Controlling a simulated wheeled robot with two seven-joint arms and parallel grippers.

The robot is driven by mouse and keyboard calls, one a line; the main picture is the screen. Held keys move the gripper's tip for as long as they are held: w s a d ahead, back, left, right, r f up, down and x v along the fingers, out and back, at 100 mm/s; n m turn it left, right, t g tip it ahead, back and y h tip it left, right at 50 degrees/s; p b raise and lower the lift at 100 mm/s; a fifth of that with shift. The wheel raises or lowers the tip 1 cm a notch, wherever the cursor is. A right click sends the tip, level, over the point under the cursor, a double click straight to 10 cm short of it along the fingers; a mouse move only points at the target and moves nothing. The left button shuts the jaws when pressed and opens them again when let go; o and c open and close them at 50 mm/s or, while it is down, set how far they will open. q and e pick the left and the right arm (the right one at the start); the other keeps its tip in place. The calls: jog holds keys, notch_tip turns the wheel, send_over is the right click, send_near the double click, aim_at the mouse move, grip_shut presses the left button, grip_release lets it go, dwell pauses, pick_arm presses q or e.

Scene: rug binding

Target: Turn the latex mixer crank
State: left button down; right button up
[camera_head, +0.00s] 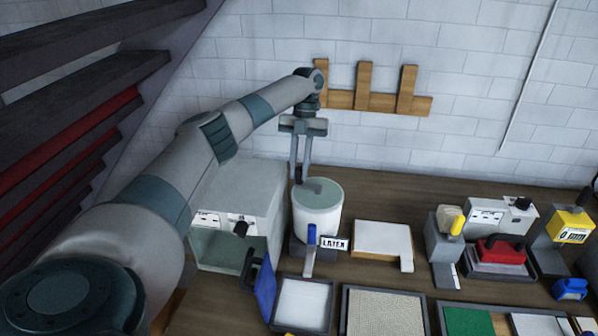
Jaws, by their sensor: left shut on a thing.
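The latex mixer (317,218) is a white cylinder on a dark base, standing upright on the table with a LATEX label (334,244) at its front right. A grey crank arm (316,187) lies across its top. My left gripper (299,181) reaches down from above with its fingers at the left end of the crank arm. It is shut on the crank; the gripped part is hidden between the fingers. A lever with a blue handle (311,234) stands at the mixer's front. My right gripper is not in view.
A grey-white open-fronted box (262,190) stands close left of the mixer. A white block (383,238) lies to the right. Trays (343,295) fill the front. Small devices (446,240) stand farther right. A wooden rack (367,100) hangs on the wall behind.

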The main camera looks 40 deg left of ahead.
pick_arm(q)
jog(key=m, duration=0.1)
jog(key=w+m+y+b, duration=0.1)
jog(key=shift+w+a+m, duration=0.15)
jog(key=shift+a+m, duration=0.1)
jog(key=shift+m, duration=0.05)
jog(key=shift+w+m+y+b, duration=0.3)
jog(key=shift+w+m+b, duration=0.1)
jog(key=shift+m, duration=0.4)
jog(key=c, duration=1.6)
grip_release()
jog(key=shift+c, duration=0.2)
jog(key=shift+r, duration=0.1)
